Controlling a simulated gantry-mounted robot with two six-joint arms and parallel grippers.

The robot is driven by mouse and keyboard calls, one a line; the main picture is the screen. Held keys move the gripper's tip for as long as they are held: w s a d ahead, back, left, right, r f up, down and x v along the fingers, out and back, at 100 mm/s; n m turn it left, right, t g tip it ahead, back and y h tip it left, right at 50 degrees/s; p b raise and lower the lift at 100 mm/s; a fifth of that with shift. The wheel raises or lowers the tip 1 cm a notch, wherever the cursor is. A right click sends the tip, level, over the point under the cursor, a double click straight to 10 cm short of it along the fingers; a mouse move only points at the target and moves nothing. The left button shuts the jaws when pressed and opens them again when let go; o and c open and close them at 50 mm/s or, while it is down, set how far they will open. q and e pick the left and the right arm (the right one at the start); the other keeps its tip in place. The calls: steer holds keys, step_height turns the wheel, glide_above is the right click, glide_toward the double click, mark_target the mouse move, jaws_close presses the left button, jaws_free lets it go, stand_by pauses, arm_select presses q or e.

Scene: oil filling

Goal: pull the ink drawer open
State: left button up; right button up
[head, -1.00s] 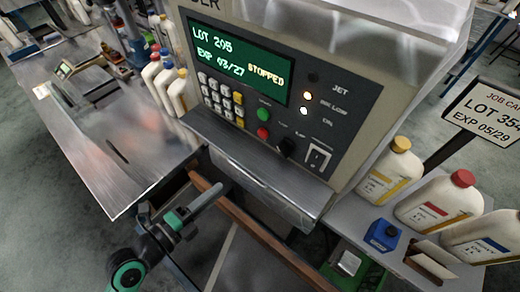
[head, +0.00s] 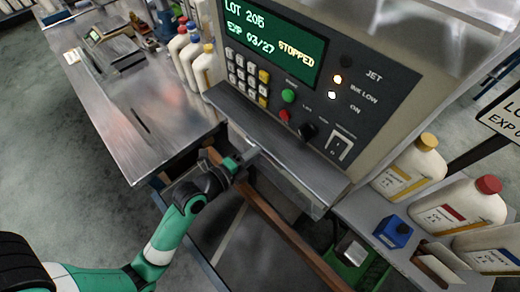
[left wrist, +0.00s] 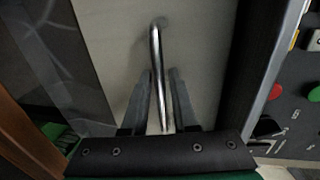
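The ink drawer (head: 290,180) is a pale metal front under the control panel's ledge in the head view, and it appears shut. Its plain face (left wrist: 110,35) fills the middle of the left wrist view. A shiny bar handle (left wrist: 157,60) stands out from that face. My left gripper (head: 250,154) is up at the drawer front in the head view. In the left wrist view its two fingers (left wrist: 161,72) are apart, with the handle between them and a narrow gap at the right finger. The handle is hard to make out in the head view. My right gripper is out of view.
The control panel (head: 310,105) reads STOPPED above the drawer. A brown rail (head: 285,235) runs below it. Bottles with yellow (head: 409,172) and red (head: 462,208) caps and a blue container (head: 391,232) stand on the right shelf. A metal table (head: 135,85) lies at left.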

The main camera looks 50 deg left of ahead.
arm_select(q)
steer(key=shift+c, duration=0.2)
jaws_close()
stand_by(1.2)
